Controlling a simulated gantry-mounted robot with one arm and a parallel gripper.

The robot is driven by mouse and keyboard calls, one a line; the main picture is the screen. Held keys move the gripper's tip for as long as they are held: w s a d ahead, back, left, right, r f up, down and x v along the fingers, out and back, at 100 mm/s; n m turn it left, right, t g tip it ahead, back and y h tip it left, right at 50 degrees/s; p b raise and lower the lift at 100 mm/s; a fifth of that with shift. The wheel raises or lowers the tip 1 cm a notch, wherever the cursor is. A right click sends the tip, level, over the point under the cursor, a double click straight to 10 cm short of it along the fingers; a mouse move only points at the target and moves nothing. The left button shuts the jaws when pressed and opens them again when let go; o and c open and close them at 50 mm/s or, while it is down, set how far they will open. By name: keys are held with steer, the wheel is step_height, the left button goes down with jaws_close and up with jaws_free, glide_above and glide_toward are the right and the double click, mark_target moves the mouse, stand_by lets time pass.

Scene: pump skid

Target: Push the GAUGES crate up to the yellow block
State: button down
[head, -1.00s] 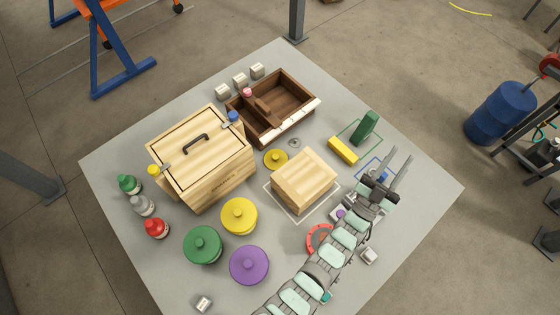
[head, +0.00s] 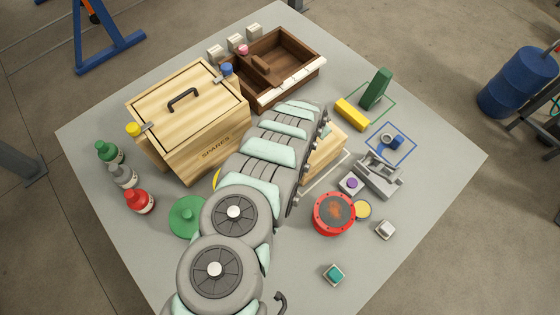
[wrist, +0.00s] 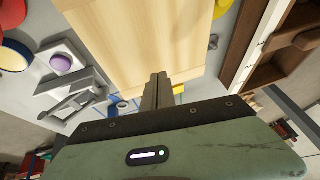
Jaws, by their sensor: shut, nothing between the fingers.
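The light wooden crate (head: 322,150), whose label I cannot read, stands near the table's middle, inside or over a white outline. My arm hides its left part in the head view. The yellow block (head: 352,114) lies just beyond it, up and to the right, and a gap shows between them. In the wrist view the crate (wrist: 145,40) fills the upper middle. My gripper (wrist: 158,85) is shut and empty, its fingertips at the crate's edge; I cannot tell if they touch it. My arm hides the gripper in the head view.
A green block (head: 376,88) stands beside the yellow block. The brown open box (head: 318,66) is behind my arm, the SPARES crate (head: 190,115) to the left. A grey fixture (head: 380,175), a red round part (head: 334,213) and small buttons lie right of my arm.

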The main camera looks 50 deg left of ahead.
steer(key=s+g+b, duration=0.1)
steer(key=s, duration=0.2)
steer(key=s+a+f+g, duration=0.1)
steer(key=s, duration=0.3)
steer(key=s+a+g+h+b, duration=0.1)
steer(key=s, duration=0.2)
steer(key=shift+s+a+f+b, duration=0.25)
steer(key=shift+s+f+b, duration=0.05)
steer(key=shift+f, duration=0.1)
steer(key=s+g+h+b, duration=0.1)
steer(key=s+g+b, duration=0.1)
steer(key=s, duration=0.6)
steer(key=w+f+b, duration=0.3)
steer(key=f, duration=0.6)
steer(key=shift+w+b, duration=0.4)
steer(key=shift+d+f, duration=0.1)
